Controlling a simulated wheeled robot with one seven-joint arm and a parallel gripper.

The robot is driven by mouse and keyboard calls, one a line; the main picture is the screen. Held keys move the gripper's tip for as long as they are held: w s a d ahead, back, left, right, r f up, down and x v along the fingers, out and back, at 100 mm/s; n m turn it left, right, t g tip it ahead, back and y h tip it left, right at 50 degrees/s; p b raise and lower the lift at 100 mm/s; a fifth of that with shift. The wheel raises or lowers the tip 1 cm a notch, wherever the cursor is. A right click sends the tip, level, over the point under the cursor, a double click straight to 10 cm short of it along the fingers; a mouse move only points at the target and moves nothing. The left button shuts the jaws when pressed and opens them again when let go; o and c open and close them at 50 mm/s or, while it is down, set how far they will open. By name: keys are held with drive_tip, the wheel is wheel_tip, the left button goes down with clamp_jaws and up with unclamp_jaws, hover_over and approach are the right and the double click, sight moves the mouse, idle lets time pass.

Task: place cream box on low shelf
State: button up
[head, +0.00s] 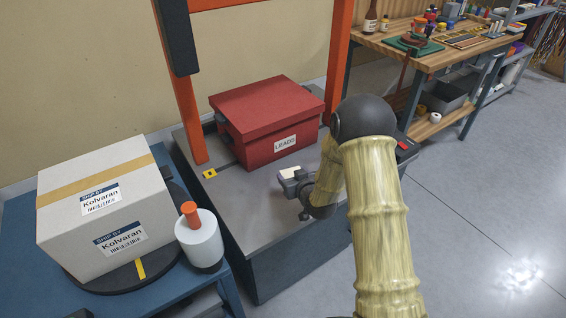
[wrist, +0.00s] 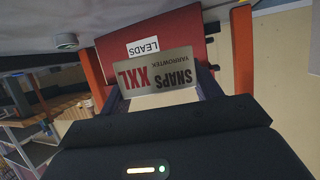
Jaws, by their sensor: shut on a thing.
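My gripper (head: 297,188) is shut on the cream box (head: 289,173), of which only a small pale part shows in the head view. In the wrist view the box (wrist: 156,76) sits between the two dark fingers, showing a grey-brown face marked "SNAPS XXL" and a cream side. The gripper holds it in front of the red lidded box (head: 270,120), over the grey deck (head: 225,190) between orange uprights. Whether the cream box touches the deck cannot be told. No surface is marked as the low shelf.
A white carton (head: 105,205) stands on a dark round plate on the blue table (head: 30,235) at left, beside a white bottle (head: 200,240) with an orange top. A wooden workbench (head: 440,60) with tools stands at the back right. The floor (head: 470,200) at right is clear.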

drive_tip(key=s+d+r+m+t+h+p, duration=0.1)
drive_tip(key=s+d+r+m+h+p, duration=0.1)
drive_tip(key=s+d+m+h+p, duration=0.2)
drive_tip(key=s+d+p, duration=0.3)
drive_tip(key=d+p, duration=0.5)
drive_tip(key=p, duration=0.6)
drive_tip(key=shift+d+h, duration=0.4)
drive_tip(key=shift+r, duration=0.1)
